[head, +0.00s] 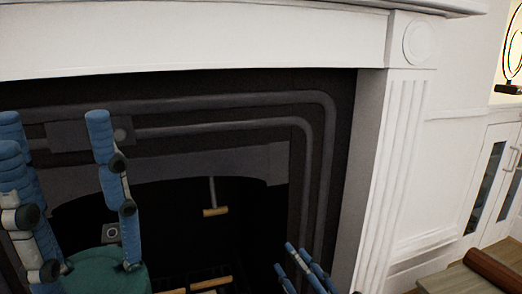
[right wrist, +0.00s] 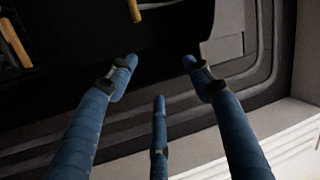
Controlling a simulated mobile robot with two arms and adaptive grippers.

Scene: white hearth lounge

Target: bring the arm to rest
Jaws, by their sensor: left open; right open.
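My left gripper (head: 55,133) is at the left of the head view, its blue fingers pointing up and spread apart around a teal palm. It is open and empty in front of the dark fireplace. My right gripper (head: 300,265) shows only as blue fingertips at the bottom of the head view, right of centre; the rest is cut off. In the right wrist view its three blue fingers (right wrist: 160,72) are spread, with nothing between them. They point toward the dark fireplace opening.
A white fireplace surround (head: 398,150) frames the dark opening (head: 130,195). A wooden-ended tool (head: 215,212) hangs inside, with wooden bars (head: 210,284) below. At right are a white cabinet (head: 488,190), a ring ornament (head: 509,88) and a brown cylinder (head: 492,269).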

